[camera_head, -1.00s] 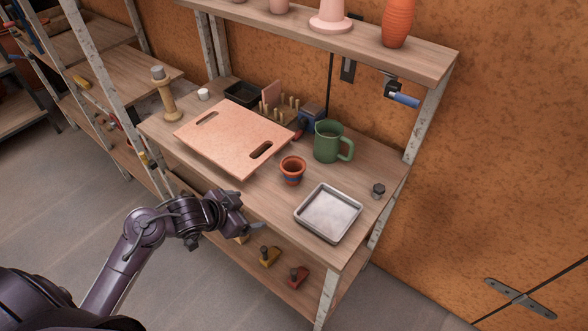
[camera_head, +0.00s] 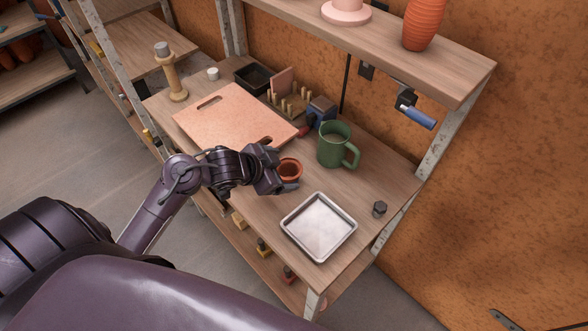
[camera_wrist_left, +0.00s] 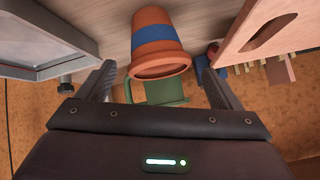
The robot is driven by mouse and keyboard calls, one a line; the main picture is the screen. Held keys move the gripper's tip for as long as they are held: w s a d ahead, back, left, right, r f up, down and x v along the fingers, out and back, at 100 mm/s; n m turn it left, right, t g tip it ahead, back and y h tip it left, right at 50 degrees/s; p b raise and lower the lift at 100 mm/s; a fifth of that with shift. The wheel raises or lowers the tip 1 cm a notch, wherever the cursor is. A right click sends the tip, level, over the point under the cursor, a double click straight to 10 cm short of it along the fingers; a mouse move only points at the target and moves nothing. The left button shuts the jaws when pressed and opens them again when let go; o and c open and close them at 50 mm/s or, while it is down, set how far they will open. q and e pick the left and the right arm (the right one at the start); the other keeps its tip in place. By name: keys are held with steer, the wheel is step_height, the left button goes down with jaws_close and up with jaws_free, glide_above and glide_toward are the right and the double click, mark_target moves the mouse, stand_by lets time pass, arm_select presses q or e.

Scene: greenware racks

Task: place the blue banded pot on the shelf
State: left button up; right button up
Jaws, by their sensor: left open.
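The small terracotta pot with a blue band (camera_head: 291,168) stands upright on the wooden worktop, between the pink board and the metal tray. My left gripper (camera_head: 284,183) is at the pot's near side and hides much of it. In the left wrist view the pot (camera_wrist_left: 158,50) and its blue band show between the two spread fingers (camera_wrist_left: 160,82), with gaps on both sides. The left gripper is open and holds nothing. The upper shelf (camera_head: 455,68) runs above the worktop's back, carrying a pink piece and an orange ribbed vase. My right gripper is not in view.
A green mug (camera_head: 334,146) stands just behind the pot. A metal tray (camera_head: 319,227) lies to the right and the pink board (camera_head: 225,118) to the left. A blue-handled tool (camera_head: 417,116) hangs below the upper shelf. Bare worktop (camera_head: 365,190) shows right of the mug.

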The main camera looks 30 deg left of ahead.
mark_target(289, 166)
arm_select(q)
steer(key=shift+x, duration=0.8)
steer(key=x, duration=0.3)
steer(key=shift+w+f+p, duration=0.2)
steer(key=shift+f+p, duration=0.05)
steer(key=shift+p, duration=0.05)
steer(key=shift+w+d+f, duration=0.1)
steer(key=shift+w, duration=0.05)
steer(key=c, duration=0.9)
steer(key=shift+c, duration=1.1)
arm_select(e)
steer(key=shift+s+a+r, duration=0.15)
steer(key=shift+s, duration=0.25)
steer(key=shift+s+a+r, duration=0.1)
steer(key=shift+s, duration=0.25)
arm_select(q)
steer(key=shift+r, duration=0.65)
step_height(289, 166, up, 19)
steer(key=p, duration=0.4)
steer(key=shift+p, duration=0.35)
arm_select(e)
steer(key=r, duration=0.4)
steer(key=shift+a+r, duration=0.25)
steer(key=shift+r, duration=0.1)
